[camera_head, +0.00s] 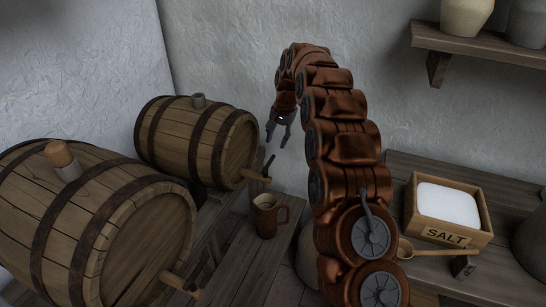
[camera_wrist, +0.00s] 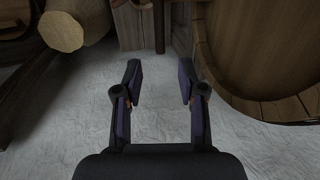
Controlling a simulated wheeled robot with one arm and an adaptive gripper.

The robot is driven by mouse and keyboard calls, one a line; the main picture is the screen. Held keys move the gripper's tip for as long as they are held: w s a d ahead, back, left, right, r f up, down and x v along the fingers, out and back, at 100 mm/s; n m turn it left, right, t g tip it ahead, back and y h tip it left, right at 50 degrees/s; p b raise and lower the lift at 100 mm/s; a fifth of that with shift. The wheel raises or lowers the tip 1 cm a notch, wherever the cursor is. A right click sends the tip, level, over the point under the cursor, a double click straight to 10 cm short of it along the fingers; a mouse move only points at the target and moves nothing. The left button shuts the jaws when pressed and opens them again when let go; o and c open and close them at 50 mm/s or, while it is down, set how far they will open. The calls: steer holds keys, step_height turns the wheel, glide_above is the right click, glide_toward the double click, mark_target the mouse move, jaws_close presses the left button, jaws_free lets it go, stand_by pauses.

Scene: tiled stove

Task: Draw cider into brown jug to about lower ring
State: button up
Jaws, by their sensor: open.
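A larger front barrel (camera_head: 85,225) also has a tap (camera_head: 178,281). My gripper (camera_head: 278,132) is open and empty, above the rear tap and jug, apart from both. In the wrist view, my gripper (camera_wrist: 160,70) has nothing between its fingers.
A salt box (camera_head: 450,208) and a wooden spoon (camera_head: 425,253) are on the right-hand table (camera_head: 400,170). A shelf (camera_head: 480,46) with pots hangs at upper right. The rough pale wall is close behind the rear barrel. My arm hides part of the middle.

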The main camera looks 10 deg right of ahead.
mark_target(272, 158)
steer(key=f, duration=0.5)
steer(key=w+a+f, duration=0.1)
steer(key=f, duration=0.1)
steer(key=shift+a+f, duration=0.1)
steer(key=shift+f, duration=0.05)
steer(key=shift+s, duration=0.1)
jaws_close()
stand_by(0.5)
